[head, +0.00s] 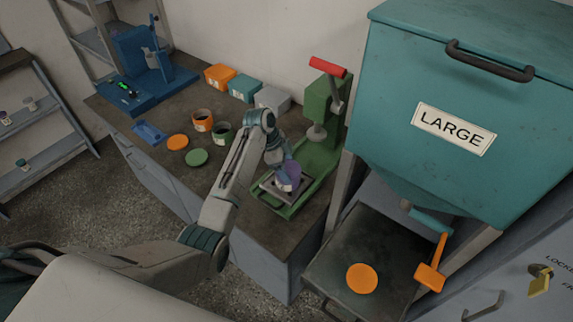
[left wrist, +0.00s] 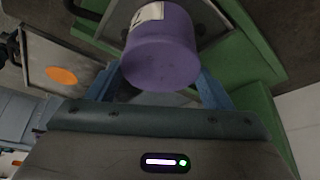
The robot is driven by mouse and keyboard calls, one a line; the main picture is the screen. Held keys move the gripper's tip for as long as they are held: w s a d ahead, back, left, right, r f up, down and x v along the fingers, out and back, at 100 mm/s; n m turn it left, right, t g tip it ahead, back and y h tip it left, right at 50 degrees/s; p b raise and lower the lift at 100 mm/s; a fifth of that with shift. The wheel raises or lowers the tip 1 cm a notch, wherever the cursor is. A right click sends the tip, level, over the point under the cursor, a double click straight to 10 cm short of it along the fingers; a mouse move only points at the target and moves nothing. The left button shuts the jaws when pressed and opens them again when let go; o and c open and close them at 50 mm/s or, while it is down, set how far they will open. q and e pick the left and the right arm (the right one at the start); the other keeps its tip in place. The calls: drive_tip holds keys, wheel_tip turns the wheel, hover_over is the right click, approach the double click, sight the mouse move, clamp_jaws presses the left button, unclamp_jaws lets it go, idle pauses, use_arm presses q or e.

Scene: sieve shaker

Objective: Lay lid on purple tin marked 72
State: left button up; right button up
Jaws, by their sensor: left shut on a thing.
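The purple tin (head: 291,172) is at the green press, over its grey plate (head: 272,188). I cannot tell whether it touches the plate. My left gripper (head: 284,175) is shut on it, and its fingers partly hide it. In the left wrist view the purple tin (left wrist: 160,48) sits between the blue fingers, with a pale label whose mark is mostly cut off. Flat round lids lie loose: an orange one (head: 177,142) and a green one (head: 197,157) on the bench, and an orange disc (head: 362,278) on the tray under the hopper. I see no loose purple lid.
The green press (head: 318,150) has a red handle (head: 328,67). Orange (head: 202,121) and green (head: 222,134) open tins stand on the bench by several small boxes. A blue device (head: 145,65) stands at the back left. The teal LARGE hopper (head: 460,90) fills the right.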

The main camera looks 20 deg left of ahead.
use_arm(q)
drive_tip(key=o, duration=1)
drive_tip(key=shift+a+r, duration=0.15)
drive_tip(key=shift+r, duration=0.05)
drive_tip(key=b+v, duration=0.3)
drive_tip(key=v, duration=0.7)
drive_tip(key=shift+r, duration=0.2)
